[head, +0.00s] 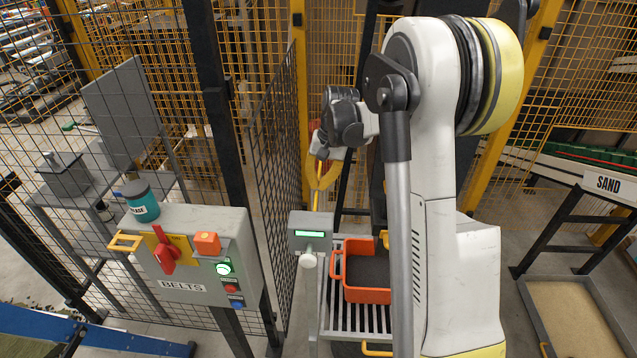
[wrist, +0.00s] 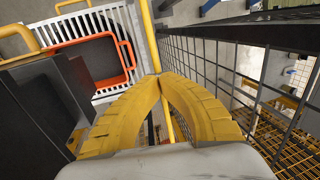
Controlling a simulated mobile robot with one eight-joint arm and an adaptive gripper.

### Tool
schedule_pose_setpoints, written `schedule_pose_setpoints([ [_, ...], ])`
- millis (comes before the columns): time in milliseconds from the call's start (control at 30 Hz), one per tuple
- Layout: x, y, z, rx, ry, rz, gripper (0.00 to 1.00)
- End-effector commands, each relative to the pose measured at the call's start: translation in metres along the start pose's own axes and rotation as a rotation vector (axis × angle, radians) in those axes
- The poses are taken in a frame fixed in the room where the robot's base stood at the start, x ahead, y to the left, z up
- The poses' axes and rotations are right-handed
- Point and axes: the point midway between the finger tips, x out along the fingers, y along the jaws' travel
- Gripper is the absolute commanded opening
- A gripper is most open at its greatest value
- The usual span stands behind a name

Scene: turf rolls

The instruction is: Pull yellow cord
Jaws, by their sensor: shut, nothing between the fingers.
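My gripper (head: 321,180) is at the end of my raised arm, beside the mesh fence. In the wrist view its two ridged yellow fingers (wrist: 160,78) meet at their tips, with nothing between them. A thin yellow line that looks like the cord (wrist: 149,32) runs down the wrist view to the fingertips and shows again in the gap between the fingers. It seems to pass behind the tips; I cannot tell whether they touch it. In the head view a thin yellow stretch (head: 316,201) shows just under the fingers. The rest is hidden by my arm.
A black mesh fence (wrist: 235,85) stands close on the right of the wrist view. An orange crate (head: 367,295) sits on a slatted rack below. A grey BELTS box (head: 190,262) with a red handle stands left, beside a small green-lit display (head: 310,233). A SAND sign (head: 607,184) is right.

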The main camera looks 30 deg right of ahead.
Motion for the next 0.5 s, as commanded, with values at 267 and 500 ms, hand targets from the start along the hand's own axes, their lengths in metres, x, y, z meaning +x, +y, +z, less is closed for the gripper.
schedule_pose_setpoints([
  [267, 0.0074, 0.0016, 0.0003, 0.000, -0.001, 0.001, 0.00],
  [500, 0.0073, 0.0016, 0.0002, 0.000, -0.001, 0.001, 0.30],
])
